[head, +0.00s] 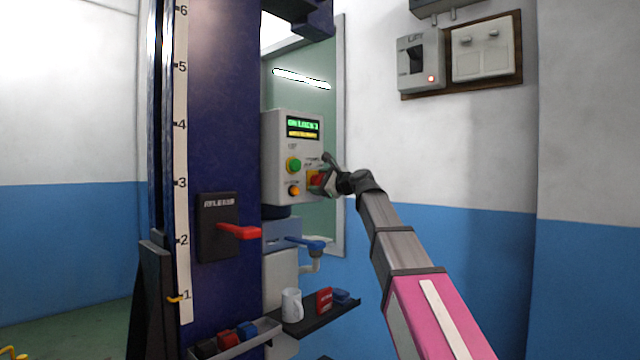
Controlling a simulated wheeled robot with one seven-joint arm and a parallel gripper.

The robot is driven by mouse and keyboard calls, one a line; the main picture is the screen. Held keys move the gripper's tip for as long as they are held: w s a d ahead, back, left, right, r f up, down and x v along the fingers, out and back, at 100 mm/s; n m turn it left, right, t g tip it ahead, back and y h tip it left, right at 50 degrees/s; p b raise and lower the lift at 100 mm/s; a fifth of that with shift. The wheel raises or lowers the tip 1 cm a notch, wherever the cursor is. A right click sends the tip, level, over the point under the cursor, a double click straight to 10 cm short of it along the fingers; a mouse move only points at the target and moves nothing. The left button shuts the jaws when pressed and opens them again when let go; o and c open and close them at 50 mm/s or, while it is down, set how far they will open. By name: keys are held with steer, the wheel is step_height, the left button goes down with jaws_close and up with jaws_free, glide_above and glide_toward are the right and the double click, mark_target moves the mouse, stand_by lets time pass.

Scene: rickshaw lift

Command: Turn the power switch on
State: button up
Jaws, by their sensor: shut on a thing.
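A grey control box (283,180) on the blue column has a lit display (303,127), a green button (293,165) and an orange button (293,190). A red switch on a yellow plate (316,179) is at its lower right, partly hidden by my gripper. My gripper (328,174) is at this red switch and shut on it. The switch's exact angle is hard to see. A grey wall box marked LIFT (421,60) has a dark lever and a lit red lamp.
The blue column (222,100) carries a red release lever (238,231). Below the box are a blue-handled valve (310,243) and a shelf (325,316) with a white mug (291,305) and small boxes. A bin (240,339) stands lower left. My arm reaches from the lower right.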

steer(key=o, duration=0.9)
steer(key=shift+o, duration=0.2)
steer(key=v, duration=1.1)
steer(key=shift+f, duration=0.1)
